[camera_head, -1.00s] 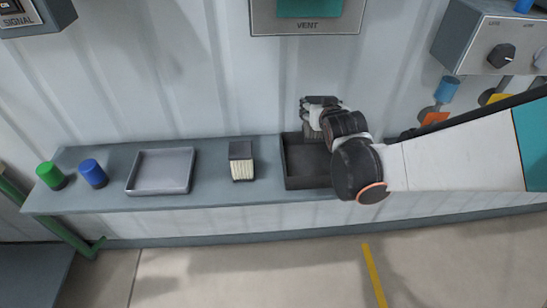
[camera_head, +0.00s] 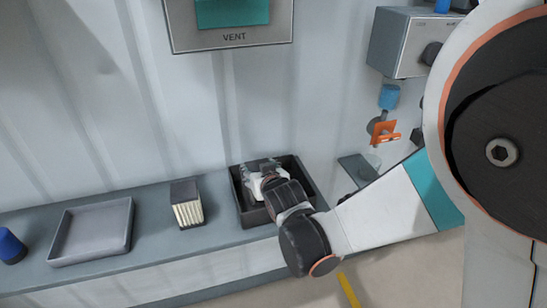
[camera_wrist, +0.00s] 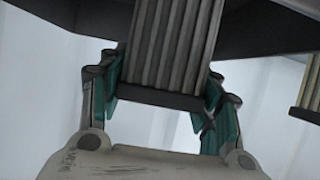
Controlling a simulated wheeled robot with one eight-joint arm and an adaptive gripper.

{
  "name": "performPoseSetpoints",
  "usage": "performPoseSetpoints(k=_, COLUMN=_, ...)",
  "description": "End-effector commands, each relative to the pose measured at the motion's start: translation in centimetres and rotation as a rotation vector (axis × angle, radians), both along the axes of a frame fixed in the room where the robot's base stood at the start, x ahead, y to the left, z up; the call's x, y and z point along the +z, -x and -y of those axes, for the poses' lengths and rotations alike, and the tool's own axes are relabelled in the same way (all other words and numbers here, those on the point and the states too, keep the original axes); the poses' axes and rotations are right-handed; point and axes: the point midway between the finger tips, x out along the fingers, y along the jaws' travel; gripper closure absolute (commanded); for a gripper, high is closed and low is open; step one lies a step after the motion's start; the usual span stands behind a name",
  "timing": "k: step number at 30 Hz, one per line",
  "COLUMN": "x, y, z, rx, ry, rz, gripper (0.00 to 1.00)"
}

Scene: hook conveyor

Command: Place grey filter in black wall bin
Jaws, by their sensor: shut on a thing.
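The black bin (camera_head: 252,215) sits on the grey shelf under the VENT panel in the head view. My gripper (camera_head: 262,168) is over or inside the bin's opening, close to its back wall. In the wrist view, the gripper's teal-padded fingers (camera_wrist: 163,98) are shut on the grey filter (camera_wrist: 172,45), one on each side of its dark lower edge. The filter has grey pleats, and its upper part runs out of the picture. In the head view the held filter is hidden behind the gripper. I cannot tell whether it touches the bin floor.
A filter with cream pleats and a dark top (camera_head: 187,205) stands left of the bin. Further left are an empty grey tray (camera_head: 93,232) and a blue cylinder (camera_head: 11,246). The wall carries the VENT panel (camera_head: 232,38), a control box (camera_head: 402,45) and an orange piece (camera_head: 385,133).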

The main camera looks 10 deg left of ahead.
Motion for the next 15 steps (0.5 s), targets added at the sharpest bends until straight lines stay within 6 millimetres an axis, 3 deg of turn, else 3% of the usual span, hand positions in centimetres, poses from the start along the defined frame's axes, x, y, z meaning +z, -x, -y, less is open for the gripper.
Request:
performPoseSetpoints(k=11, x=-0.37, y=0.0, z=0.0, rx=0.0, ry=0.0, rz=0.0, gripper=0.69)
performPoseSetpoints(k=12, x=-0.26, y=-0.01, z=0.0, rx=0.0, ry=0.0, rz=0.0, gripper=0.33)
performPoseSetpoints(k=14, x=-0.22, y=0.0, z=0.0, rx=0.0, ry=0.0, rz=0.0, gripper=0.22)
performPoseSetpoints(k=15, x=-0.21, y=-0.01, z=0.0, rx=0.0, ry=0.0, rz=0.0, gripper=0.22)
